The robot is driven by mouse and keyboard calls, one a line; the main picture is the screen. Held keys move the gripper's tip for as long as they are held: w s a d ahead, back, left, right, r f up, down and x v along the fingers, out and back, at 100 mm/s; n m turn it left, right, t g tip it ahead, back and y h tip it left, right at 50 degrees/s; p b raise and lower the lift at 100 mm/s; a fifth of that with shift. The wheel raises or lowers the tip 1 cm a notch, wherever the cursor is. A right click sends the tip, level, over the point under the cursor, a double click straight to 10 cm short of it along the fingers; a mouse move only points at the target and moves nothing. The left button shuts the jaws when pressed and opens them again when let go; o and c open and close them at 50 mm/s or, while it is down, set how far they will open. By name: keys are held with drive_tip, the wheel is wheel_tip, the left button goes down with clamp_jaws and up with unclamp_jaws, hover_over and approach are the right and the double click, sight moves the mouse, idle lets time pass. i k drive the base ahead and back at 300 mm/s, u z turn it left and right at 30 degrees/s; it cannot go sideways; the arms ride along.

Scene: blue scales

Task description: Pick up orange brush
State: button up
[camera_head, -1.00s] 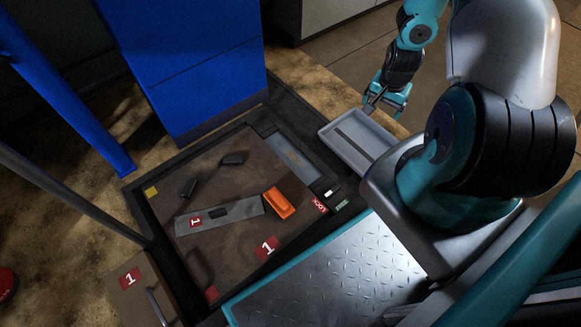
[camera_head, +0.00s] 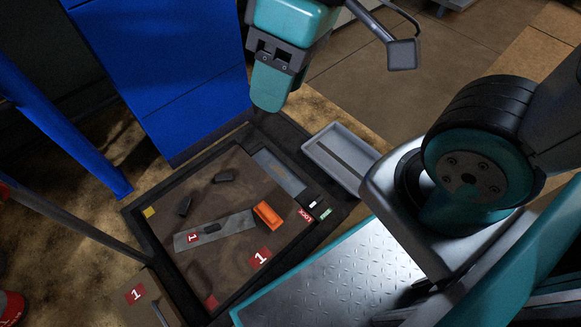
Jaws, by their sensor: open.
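The orange brush (camera_head: 268,215) lies on the brown sunken panel (camera_head: 226,250), at the right end of a grey strip. It is a short, blocky orange shape, tilted in the picture. My gripper (camera_head: 273,92) is at the top middle, a large teal and dark shape seen from the side and pointing down. In the picture it is above the brush and well apart from it. It is open, though the gap between its fingers is hard to see from this side. Nothing shows held in it.
A grey tray (camera_head: 318,153) is to the right of the panel. A blue cabinet (camera_head: 165,70) stands behind, and a blue post (camera_head: 70,140) is at the left.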

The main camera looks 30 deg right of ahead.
sight(274, 220)
drive_tip(key=z, duration=0.3)
drive_tip(key=k, duration=1.05)
drive_tip(key=u, duration=0.4)
